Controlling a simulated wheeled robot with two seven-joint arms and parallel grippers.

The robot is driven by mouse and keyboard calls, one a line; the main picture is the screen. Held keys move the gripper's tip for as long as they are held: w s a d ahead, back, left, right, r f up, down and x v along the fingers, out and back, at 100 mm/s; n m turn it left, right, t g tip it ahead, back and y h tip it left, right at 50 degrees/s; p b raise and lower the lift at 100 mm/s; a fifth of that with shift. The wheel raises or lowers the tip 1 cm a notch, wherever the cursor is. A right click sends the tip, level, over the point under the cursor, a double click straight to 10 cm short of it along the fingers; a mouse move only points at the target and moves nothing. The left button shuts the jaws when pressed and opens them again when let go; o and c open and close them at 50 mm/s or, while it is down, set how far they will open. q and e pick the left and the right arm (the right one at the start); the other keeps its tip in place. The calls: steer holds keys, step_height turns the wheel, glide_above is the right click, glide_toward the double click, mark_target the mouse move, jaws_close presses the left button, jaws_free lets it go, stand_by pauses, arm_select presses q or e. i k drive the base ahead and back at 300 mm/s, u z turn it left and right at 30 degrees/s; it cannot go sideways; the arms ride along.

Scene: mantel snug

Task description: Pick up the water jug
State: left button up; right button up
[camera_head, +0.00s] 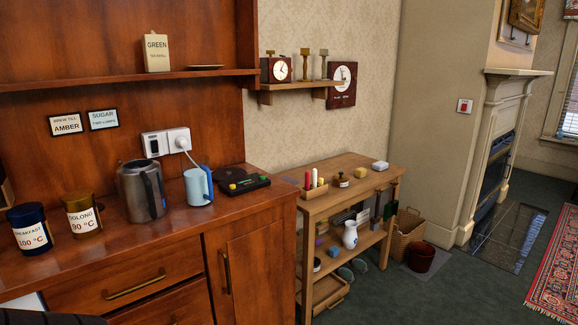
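A light blue jug-like vessel (197,187) with a dark handle on its right stands upright on the wooden counter (232,213). A larger grey metal vessel (138,194) with a dark handle stands just left of it. A small white jug (350,236) stands upright on the middle shelf of the side table (330,202). I cannot tell from looks alone which of these is the water jug. Neither of my grippers shows in the head view.
A blue canister (30,240) and a brown canister (83,222) stand at the counter's left. A black device (239,180) lies right of the blue vessel, near a plugged-in white cord (191,154). The counter front is clear. A wicker basket (405,230) stands beyond the side table.

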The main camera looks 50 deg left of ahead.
mark_target(196, 169)
steer(key=u, duration=0.3)
steer(key=i, duration=1.4)
steer(key=u, duration=0.9)
